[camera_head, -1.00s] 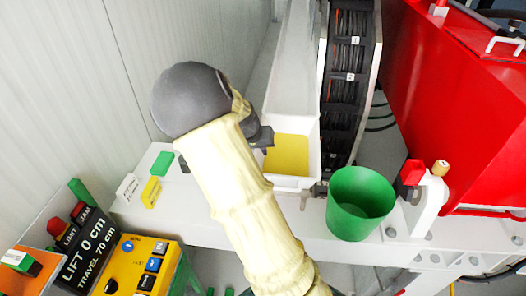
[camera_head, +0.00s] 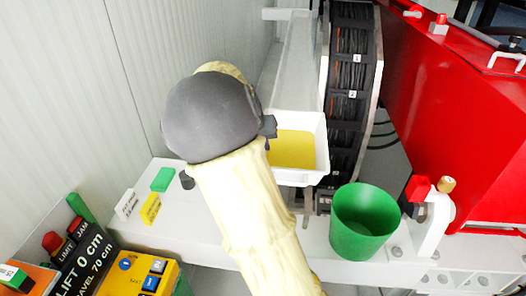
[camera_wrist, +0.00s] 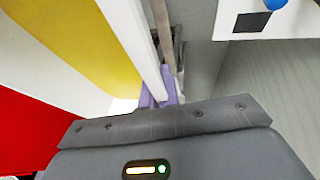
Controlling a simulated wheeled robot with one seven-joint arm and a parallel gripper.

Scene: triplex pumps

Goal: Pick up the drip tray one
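The drip tray (camera_head: 309,178) is a white, open, rectangular tray with a yellow inside, in the middle of the head view. In the wrist view its white wall (camera_wrist: 131,38) runs down to my fingertips, with the yellow to its left. My gripper (camera_head: 268,130) is at the tray's left side, partly hidden behind my wrist. In the wrist view my purple fingers (camera_wrist: 158,96) are close together on the tray's wall. The tray appears raised a little above the white deck (camera_head: 205,232).
A green cup (camera_head: 363,222) stands on the deck right of the tray. A black cable chain (camera_head: 350,90) runs close on the tray's right. Red housing (camera_head: 440,110) stands at right, a ribbed wall (camera_head: 75,90) at left. Green (camera_head: 162,180) and yellow (camera_head: 151,208) blocks lie at left.

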